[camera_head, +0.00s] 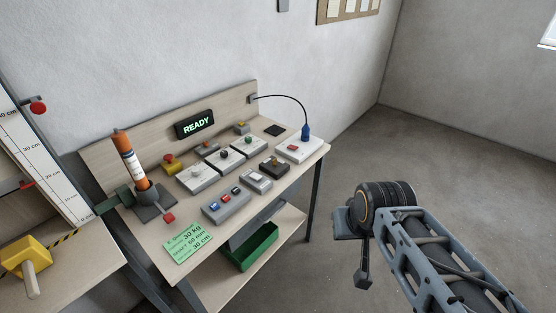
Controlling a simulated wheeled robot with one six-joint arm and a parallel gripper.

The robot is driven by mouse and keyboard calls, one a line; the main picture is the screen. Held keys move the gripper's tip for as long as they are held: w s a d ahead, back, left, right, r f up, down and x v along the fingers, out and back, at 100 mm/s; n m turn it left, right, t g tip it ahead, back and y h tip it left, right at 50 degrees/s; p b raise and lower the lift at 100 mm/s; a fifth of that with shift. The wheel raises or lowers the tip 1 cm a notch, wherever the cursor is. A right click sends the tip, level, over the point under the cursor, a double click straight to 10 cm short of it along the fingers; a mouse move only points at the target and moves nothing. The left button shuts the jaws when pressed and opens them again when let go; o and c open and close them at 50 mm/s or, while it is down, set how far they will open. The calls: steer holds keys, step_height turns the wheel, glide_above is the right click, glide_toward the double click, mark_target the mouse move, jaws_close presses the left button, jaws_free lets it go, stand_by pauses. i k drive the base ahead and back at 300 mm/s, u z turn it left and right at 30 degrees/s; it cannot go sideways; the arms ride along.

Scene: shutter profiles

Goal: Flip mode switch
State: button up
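A bench (240,106) carries several control boxes, and I cannot tell for sure which one is the mode switch. A grey box (236,210) near the front edge has blue and red rockers. A smaller light grey box (256,182) with a switch sits to its right. A dark box (274,168) with a small knob lies beyond it. White boxes with knobs (198,178) stand in a row behind. My gripper (353,240) hangs over the floor, right of the bench and apart from it. Its fingers are seen edge-on, so their opening is unclear.
A lit READY display (195,125) stands at the back. An orange cylinder (128,158) rises from a dark holder at left. A blue plug with a cable (306,133) stands at the right end. A green bin (254,250) sits on the lower shelf. Open floor lies right.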

mark_target(255, 176)
steer(key=z, duration=0.1)
steer(key=i, duration=0.8)
steer(key=u, duration=0.75)
steer(key=i, duration=0.35)
steer(key=u, duration=0.35)
